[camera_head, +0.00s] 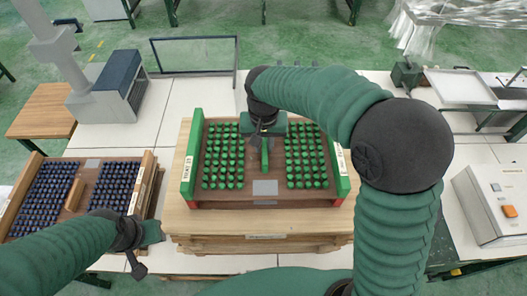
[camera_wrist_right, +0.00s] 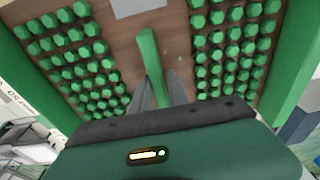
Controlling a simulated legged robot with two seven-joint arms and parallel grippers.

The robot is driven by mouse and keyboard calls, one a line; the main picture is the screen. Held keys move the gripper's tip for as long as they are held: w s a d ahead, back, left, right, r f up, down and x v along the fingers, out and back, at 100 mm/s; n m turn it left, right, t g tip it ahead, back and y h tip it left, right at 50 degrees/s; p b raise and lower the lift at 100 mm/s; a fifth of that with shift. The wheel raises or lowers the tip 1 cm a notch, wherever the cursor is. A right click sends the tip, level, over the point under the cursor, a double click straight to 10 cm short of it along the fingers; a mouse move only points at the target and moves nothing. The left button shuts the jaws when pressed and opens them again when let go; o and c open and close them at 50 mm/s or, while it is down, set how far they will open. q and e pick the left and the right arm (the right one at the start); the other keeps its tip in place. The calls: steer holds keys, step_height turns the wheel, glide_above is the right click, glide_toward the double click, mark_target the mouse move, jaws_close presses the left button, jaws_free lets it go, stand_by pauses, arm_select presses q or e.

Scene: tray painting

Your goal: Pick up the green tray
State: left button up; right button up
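The green tray (camera_head: 264,186) sits level in the middle of the head view. It has a brown base, green side walls, two blocks of green pegs and a green central handle (camera_head: 265,158). My right gripper (camera_head: 264,140) is over the handle, pointing down. In the right wrist view its two grey fingers (camera_wrist_right: 160,90) lie close on either side of the handle (camera_wrist_right: 149,58). I cannot tell whether they press on it. My left gripper (camera_head: 138,250) is at the lower left, apart from the green tray; its finger opening does not show clearly.
The green tray rests on a wooden stack (camera_head: 262,243). A tray of dark blue pegs (camera_head: 90,162) stands at the left on the white table. A control box with an orange button (camera_head: 500,205) is at the right.

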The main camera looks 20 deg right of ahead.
steer(key=shift+s+r, duration=0.1)
jaws_close()
steer(key=shift+s+d, duration=0.1)
steer(key=shift+r, duration=0.1)
stand_by(0.8)
